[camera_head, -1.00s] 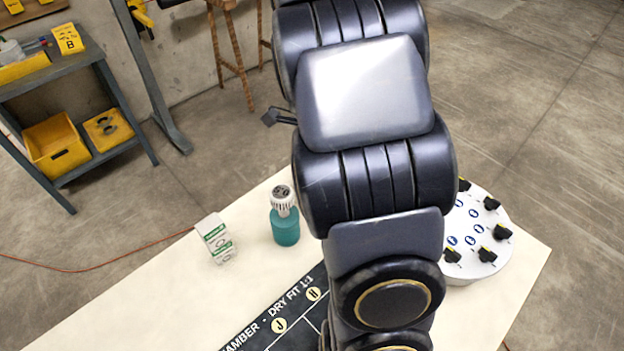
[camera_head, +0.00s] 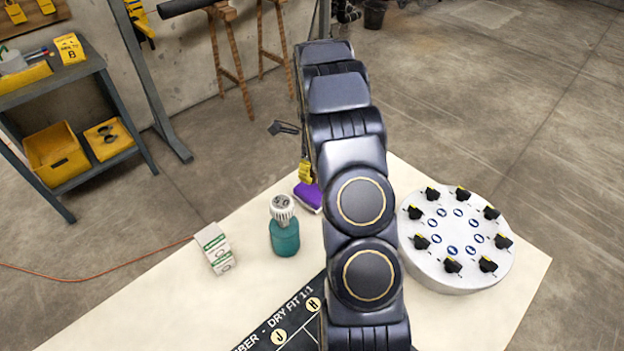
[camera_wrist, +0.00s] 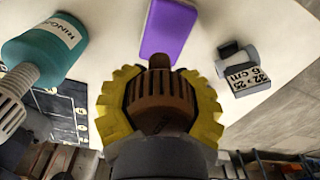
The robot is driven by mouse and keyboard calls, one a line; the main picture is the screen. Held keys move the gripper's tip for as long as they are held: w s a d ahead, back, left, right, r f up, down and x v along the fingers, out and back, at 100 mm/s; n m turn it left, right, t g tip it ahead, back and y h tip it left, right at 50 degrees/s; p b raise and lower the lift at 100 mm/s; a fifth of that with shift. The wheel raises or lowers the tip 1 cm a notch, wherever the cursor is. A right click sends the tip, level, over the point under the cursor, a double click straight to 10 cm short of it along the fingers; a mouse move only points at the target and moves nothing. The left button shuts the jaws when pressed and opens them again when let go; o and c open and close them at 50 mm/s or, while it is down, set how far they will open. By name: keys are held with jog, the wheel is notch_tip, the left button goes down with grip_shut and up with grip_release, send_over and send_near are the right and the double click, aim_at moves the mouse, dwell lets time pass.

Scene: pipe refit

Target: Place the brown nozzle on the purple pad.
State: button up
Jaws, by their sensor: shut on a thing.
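The brown nozzle (camera_wrist: 160,98) is between the yellow fingers of my gripper (camera_wrist: 160,110) in the wrist view. The gripper is shut on its ribbed body, and a narrower brown tip points toward the pad. The purple pad (camera_wrist: 168,30) lies on the table just beyond the nozzle tip in that view. In the head view the purple pad (camera_head: 308,197) is partly hidden by my arm. The yellow fingers of my gripper (camera_head: 306,173) show just above the pad's upper left end in the picture. The nozzle cannot be made out there.
A teal bottle with a grey ribbed top (camera_head: 284,230) stands left of the pad. A white-green box (camera_head: 215,248) is further left. A round white stand with black knobs (camera_head: 455,240) is at right. A grey fitting by a labelled block (camera_wrist: 243,72) lies right of the pad.

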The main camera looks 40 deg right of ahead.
aim_at(312, 190)
jog(key=shift+w+d+f, duration=0.3)
jog(key=shift+w+f, duration=0.1)
jog(key=shift+f, duration=1.6)
jog(key=shift+f, duration=0.2)
jog(key=o, duration=1.3)
jog(key=shift+r, duration=0.1)
